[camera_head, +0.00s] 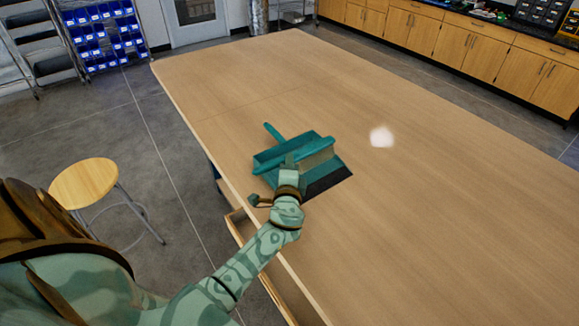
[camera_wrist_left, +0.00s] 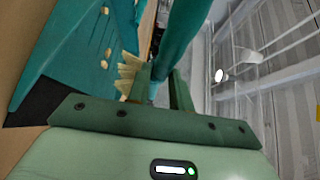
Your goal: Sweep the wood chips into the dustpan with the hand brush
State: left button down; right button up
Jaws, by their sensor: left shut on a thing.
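The teal dustpan (camera_head: 264,164) lies on the wooden table, its handle toward the far side and a black strip (camera_head: 328,182) at its front right. In the left wrist view the dustpan (camera_wrist_left: 70,50) has several pale wood chips (camera_wrist_left: 107,52) in it. My left gripper (camera_head: 289,175) is shut on the teal handle of the hand brush (camera_head: 312,149). In the left wrist view the handle (camera_wrist_left: 185,35) rises from between the fingers and pale bristles (camera_wrist_left: 130,78) show beside it. The brush is over the dustpan; whether it touches is unclear. My right gripper is out of view.
The table (camera_head: 430,220) is broad and clear around the dustpan. A blurred white spot (camera_head: 381,136) shows right of it; I cannot tell what it is. A round stool (camera_head: 85,183) stands on the floor at the left. Cabinets line the far right wall.

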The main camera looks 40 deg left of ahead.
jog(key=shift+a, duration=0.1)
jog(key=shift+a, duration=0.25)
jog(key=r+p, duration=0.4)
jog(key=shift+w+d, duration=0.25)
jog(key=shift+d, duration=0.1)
